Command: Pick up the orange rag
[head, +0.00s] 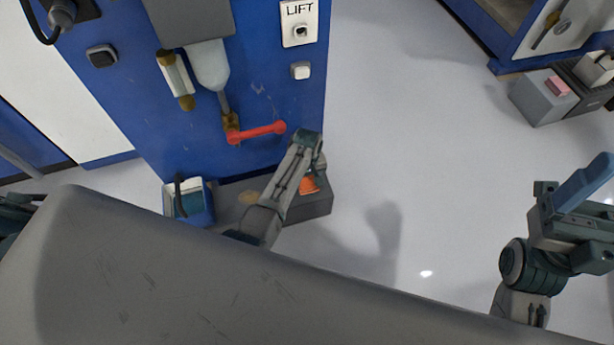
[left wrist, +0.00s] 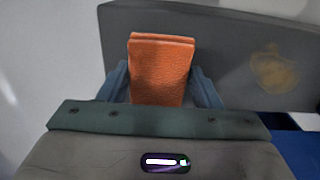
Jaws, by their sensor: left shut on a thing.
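The orange rag (left wrist: 160,72) is a folded, textured piece of cloth, held upright between the two blue fingers of my left gripper (left wrist: 159,82). In the head view the rag (head: 309,185) shows as a small orange patch under my left gripper (head: 314,168), by a grey box (head: 308,207). The box's grey surface, with a brownish stain, fills the background in the left wrist view. The arm hides part of the rag in the head view. My right gripper (head: 584,184) is at the far right, over open floor, away from the rag; its finger opening does not show clearly.
A blue panel (head: 255,90) with a red handle (head: 257,132) and a lift switch (head: 299,22) stands behind. A blue bin (head: 188,203) sits left of the grey box. Another grey box (head: 540,100) stands at upper right. The middle floor is clear.

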